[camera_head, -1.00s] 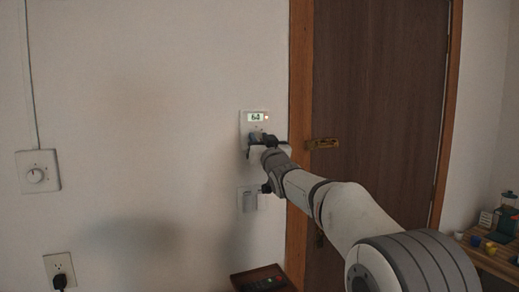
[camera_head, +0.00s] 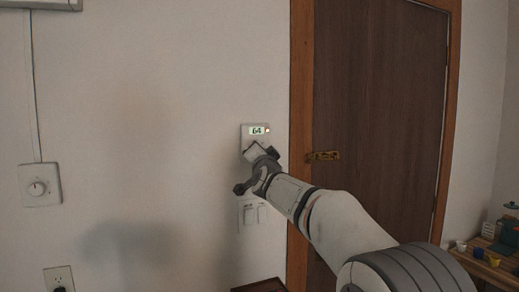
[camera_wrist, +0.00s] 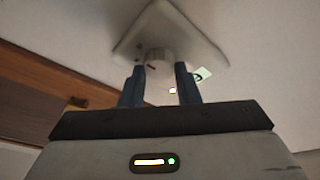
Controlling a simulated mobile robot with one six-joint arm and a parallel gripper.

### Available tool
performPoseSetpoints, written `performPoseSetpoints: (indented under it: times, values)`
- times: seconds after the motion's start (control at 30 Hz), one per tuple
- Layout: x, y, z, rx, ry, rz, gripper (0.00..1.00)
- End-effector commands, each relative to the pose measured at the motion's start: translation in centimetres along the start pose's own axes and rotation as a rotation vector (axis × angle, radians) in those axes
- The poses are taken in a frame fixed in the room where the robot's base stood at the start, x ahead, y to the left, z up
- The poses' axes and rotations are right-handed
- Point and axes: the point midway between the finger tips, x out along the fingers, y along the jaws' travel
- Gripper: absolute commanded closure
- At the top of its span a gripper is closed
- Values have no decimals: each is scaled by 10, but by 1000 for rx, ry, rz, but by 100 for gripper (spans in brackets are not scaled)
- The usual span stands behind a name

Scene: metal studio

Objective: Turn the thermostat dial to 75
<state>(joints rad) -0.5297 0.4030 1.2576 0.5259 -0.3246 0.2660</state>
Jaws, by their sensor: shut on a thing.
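My gripper (camera_head: 260,150) is at the lower part of the thermostat and hides the dial in the head view. In the wrist view, the round white dial (camera_wrist: 157,57) sits between the two dark fingers of my gripper (camera_wrist: 160,82), which is shut on it.
Light switches (camera_head: 252,213) are just below my gripper. A brown door (camera_head: 380,110) with a brass handle (camera_head: 323,156) stands to the right. The wall between is bare.

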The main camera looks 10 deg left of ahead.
Motion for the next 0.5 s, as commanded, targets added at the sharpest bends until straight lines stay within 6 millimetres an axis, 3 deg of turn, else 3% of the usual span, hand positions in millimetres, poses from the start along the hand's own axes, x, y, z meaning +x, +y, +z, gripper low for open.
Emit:
performPoseSetpoints:
  times: [0.5]
  values:
    - [0,2,4,40,-9,17,94]
